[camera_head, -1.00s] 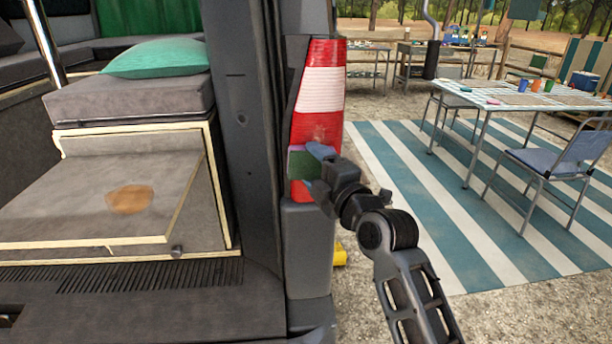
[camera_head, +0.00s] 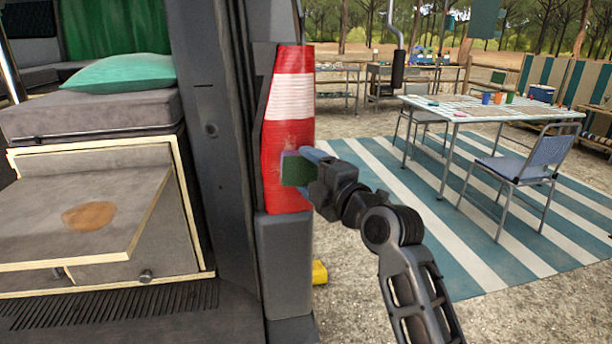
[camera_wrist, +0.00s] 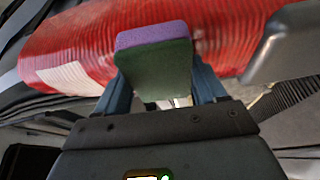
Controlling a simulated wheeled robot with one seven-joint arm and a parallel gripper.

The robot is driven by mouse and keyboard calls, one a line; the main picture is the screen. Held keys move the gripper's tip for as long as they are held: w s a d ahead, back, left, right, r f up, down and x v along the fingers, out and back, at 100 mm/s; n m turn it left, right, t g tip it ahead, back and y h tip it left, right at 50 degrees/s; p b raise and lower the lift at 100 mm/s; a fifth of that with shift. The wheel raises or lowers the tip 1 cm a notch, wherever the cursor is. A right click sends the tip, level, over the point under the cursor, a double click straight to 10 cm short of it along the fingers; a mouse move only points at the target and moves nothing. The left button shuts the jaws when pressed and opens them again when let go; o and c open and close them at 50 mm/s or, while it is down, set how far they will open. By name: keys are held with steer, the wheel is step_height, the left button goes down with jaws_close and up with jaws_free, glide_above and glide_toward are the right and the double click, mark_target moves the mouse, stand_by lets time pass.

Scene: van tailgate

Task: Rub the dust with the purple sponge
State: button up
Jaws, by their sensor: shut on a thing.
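The sponge (camera_head: 296,170) has a green layer and a purple layer; the purple side (camera_wrist: 150,36) faces the red-and-white tail light (camera_head: 288,190) in the wrist view. My gripper (camera_head: 310,168) is shut on the sponge, one blue finger on each side. The sponge is at the lower red part of the light; I cannot tell whether it touches. A faint brownish dust smudge (camera_head: 289,139) shows on the red lens just above the sponge. The lens also looks mottled beside the sponge in the wrist view. The sponge hides part of the lens.
A grey van pillar (camera_head: 213,190) stands left of the light. A board with a brown patch (camera_head: 89,216) sticks out inside the van. A yellow object (camera_head: 320,271) lies below the light. A table (camera_head: 450,108) and chair (camera_head: 520,165) stand on a striped mat at right.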

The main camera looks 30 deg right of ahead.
mark_target(300, 158)
steer(key=shift+s+d+r, duration=0.1)
steer(key=shift+r, duration=0.7)
steer(key=shift+w+a+f+p, duration=0.15)
steer(key=shift+w+a, duration=0.25)
steer(key=shift+a, duration=0.7)
steer(key=shift+w+a+r+p, duration=0.1)
steer(key=shift+w+a+p, duration=0.25)
steer(key=shift+a, duration=0.8)
steer(key=shift+w+a+f+p, duration=0.15)
steer(key=shift+w+a, duration=0.25)
steer(key=shift+a, duration=0.7)
steer(key=shift+w+d+r+p, duration=0.1)
steer(key=shift+r+p, duration=0.4)
steer(key=shift+r, duration=0.6)
steer(key=shift+s+d+f+b, duration=0.1)
steer(key=shift+s+d+b, duration=0.3)
steer(key=shift+d, duration=0.4)
steer(key=shift+s+d+f+b, duration=0.15)
steer(key=shift+d+b, duration=0.35)
steer(key=shift+d, duration=0.3)
steer(key=shift+s+d+r+b, duration=0.1)
steer(key=shift+s+d+b, duration=0.3)
steer(key=shift+d, duration=0.4)
steer(key=shift+s+d+b, duration=0.25)
steer(key=shift+d+b, duration=0.25)
steer(key=shift+d, duration=0.25)
